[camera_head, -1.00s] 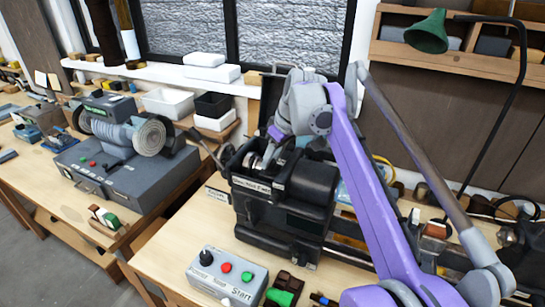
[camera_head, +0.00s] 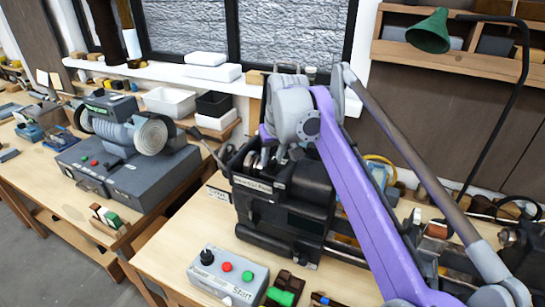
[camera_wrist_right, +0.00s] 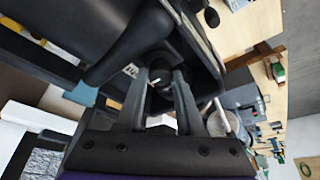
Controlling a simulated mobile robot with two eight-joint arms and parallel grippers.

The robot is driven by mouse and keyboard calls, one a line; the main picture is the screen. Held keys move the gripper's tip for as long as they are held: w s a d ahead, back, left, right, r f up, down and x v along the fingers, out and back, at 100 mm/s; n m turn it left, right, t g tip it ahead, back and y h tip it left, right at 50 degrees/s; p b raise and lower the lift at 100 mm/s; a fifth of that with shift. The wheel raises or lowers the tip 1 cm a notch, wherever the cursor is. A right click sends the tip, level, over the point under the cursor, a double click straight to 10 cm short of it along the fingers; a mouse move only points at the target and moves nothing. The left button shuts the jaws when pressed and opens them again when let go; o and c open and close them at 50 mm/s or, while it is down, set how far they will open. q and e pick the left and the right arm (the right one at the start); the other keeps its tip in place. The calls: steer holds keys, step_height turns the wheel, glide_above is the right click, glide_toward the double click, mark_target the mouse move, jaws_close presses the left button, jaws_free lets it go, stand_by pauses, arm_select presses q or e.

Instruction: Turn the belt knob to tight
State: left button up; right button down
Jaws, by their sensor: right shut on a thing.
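The black lathe headstock (camera_head: 285,205) stands on the bench in the middle of the head view. My right gripper (camera_head: 282,152) reaches down to its open top from above and behind. In the right wrist view, the two fingers of my right gripper (camera_wrist_right: 161,92) are shut on a dark round knob (camera_wrist_right: 160,72) with a small white mark, which I take to be the belt knob. The label beside it is partly covered, so I cannot read the knob's setting. In the head view my wrist and the housing hide the knob. My left gripper is not in view.
A grey control box (camera_head: 228,276) with red and green buttons sits at the bench front. A grinder (camera_head: 125,145) stands on the left bench. A green lamp (camera_head: 430,32) hangs at the upper right.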

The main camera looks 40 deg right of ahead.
steer(key=c, duration=0.5)
jaws_free()
steer(key=shift+c, duration=0.2)
